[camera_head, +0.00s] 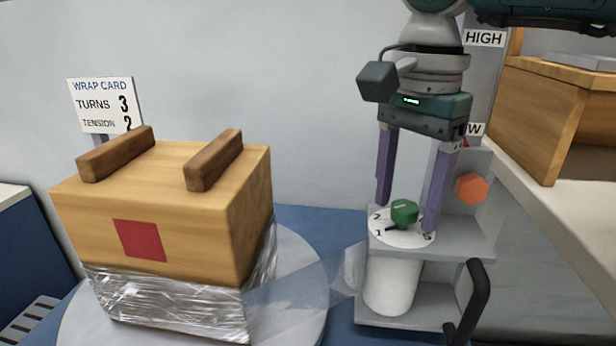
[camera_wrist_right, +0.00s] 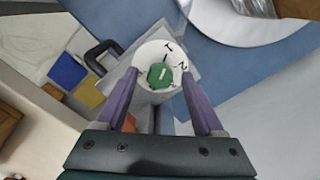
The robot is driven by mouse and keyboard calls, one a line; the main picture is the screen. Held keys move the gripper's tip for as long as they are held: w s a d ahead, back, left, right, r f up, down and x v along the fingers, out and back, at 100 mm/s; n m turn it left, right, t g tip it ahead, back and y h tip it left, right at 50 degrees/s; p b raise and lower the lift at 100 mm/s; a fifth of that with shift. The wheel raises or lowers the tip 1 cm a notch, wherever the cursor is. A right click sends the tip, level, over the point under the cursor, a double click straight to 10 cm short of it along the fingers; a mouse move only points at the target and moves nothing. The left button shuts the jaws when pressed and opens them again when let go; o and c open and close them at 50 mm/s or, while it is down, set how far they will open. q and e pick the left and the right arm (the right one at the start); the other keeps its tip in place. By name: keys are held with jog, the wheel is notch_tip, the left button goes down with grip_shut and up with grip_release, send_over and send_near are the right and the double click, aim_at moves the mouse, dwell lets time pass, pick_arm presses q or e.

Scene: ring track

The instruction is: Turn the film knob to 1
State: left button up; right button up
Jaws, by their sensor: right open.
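The green film knob (camera_head: 404,212) sits on a white dial (camera_head: 410,240) on top of the grey film stand (camera_head: 460,238). The dial carries a 1 and a 2 on its left side; a further mark at its right is partly hidden by a finger. The knob's black pointer is at or close to the 1. In the right wrist view the knob (camera_wrist_right: 160,76) lies between the fingertips, with the pointer toward the 1. My right gripper (camera_head: 407,214) points down, open, one finger on each side of the knob with gaps. My left gripper is not in view.
A white film roll (camera_head: 392,285) stands under the dial, its clear film running to a wrapped wooden box (camera_head: 90,215) on a round turntable (camera_head: 300,262). An orange knob (camera_head: 471,187) and a black handle (camera_head: 478,290) are close at right. A card (camera_head: 104,104) reads turns 3, tension 2.

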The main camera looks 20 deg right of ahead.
aim_at(405, 206)
notch_tip(405, 206, up, 10)
jog(key=p, duration=0.1)
jog(key=shift+p, duration=0.35)
